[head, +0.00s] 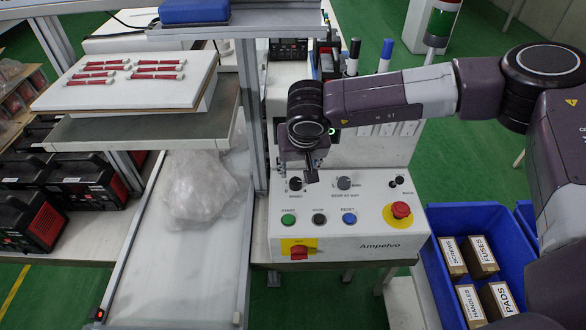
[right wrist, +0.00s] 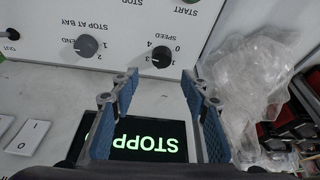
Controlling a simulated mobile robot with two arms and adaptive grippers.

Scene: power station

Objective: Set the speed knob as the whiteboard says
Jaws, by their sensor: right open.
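The speed knob (head: 295,183) is a small black knob at the upper left of the light control panel (head: 345,262). In the right wrist view, upside down, the speed knob (right wrist: 161,57) sits under the word SPEED with numbers around it; its exact setting is hard to read. My right gripper (head: 310,176) is over the panel, just beside the knob in the head view. In the right wrist view its two fingers (right wrist: 160,80) are open and apart, with the knob between and just beyond the tips. No whiteboard writing is readable. My left gripper is not in view.
The stop-at-bay knob (head: 344,183) is to the right on the panel, with green, black and blue buttons below and a red emergency stop (head: 401,210). A lit display (right wrist: 150,138) reads "STOPP". A metal post (head: 248,110) stands close left; a blue bin (head: 480,225) is right.

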